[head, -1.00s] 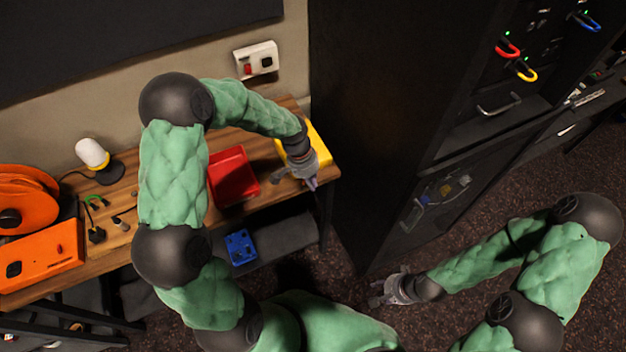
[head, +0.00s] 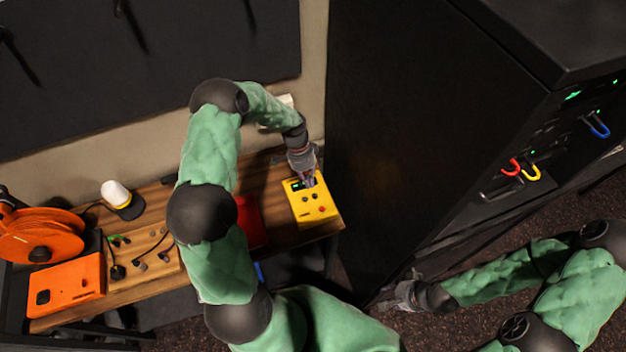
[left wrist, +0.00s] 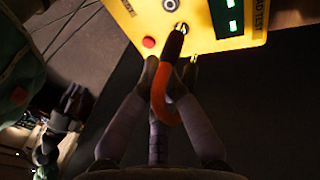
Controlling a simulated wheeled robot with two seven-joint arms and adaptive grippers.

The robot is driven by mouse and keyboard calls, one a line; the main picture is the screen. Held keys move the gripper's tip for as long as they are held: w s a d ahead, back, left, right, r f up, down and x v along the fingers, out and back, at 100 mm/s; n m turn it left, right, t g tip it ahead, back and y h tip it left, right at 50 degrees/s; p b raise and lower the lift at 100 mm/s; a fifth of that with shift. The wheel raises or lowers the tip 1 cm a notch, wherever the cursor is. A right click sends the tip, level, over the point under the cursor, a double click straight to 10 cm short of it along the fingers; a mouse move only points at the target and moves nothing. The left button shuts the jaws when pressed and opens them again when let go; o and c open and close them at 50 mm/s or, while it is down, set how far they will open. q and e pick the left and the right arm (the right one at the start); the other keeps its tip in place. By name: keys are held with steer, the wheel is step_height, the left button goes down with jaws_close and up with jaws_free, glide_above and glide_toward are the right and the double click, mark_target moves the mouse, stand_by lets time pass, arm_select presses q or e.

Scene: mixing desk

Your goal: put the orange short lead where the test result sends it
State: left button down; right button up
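The orange short lead (left wrist: 160,92) is bent in a loop between my left gripper's fingers in the left wrist view. Its black plug (left wrist: 175,43) points at the yellow tester's face, and a second gold tip shows beside the fingers. My left gripper (left wrist: 170,75) is shut on the lead, at the tester. The yellow lead tester (head: 314,207) stands at the bench's right end, with a lit green display (left wrist: 230,18) that I cannot read. Whether the plug is in a socket is unclear. My right gripper (head: 402,297) hangs low by the rack; its fingers are unclear.
A red tray (head: 250,222) lies left of the tester, partly behind my left arm. A bit of a blue tray (head: 259,271) shows below. The dark rack (head: 420,130) on the right carries red, yellow and blue loops. An orange reel (head: 40,238) and orange box (head: 66,285) stand left.

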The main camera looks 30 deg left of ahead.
arm_select(q)
step_height(320, 180, up, 5)
steer(key=p, duration=0.5)
glide_above(313, 204)
steer(key=a, duration=0.1)
steer(key=f+b, duration=0.2)
steer(key=f, duration=0.1)
steer(key=f+b, duration=0.5)
steer(key=f, duration=0.1)
steer(key=shift+w+f, duration=0.15)
steer(key=shift+w, duration=0.2)
steer(key=shift+f+b, duration=0.95)
steer(key=shift+b, duration=0.15)
steer(key=shift+b, duration=0.5)
stand_by(1.4)
steer(key=shift+f+b, duration=0.55)
steer(key=shift+f, duration=0.05)
